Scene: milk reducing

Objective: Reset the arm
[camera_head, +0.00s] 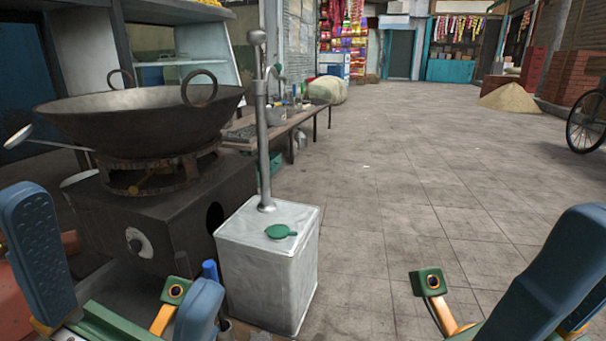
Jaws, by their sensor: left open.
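My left gripper (118,282) shows at the bottom left of the head view. Its two blue padded fingers stand wide apart, with nothing held between them. It is in front of the dark stove and to the left of the white metal can. My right gripper (560,275) is at the bottom right, cut off by the picture's edge. One blue finger shows clearly and part of another shows at the edge. Its jaw gap cannot be made out, and no object shows in it.
A large wok (140,115) sits on the dark stove (150,220). The white can (268,265) with a tall metal pump and green cap stands beside it. A low bench (300,120) runs behind. A sand pile (510,98) lies far right. The paved floor (420,160) is clear in the middle.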

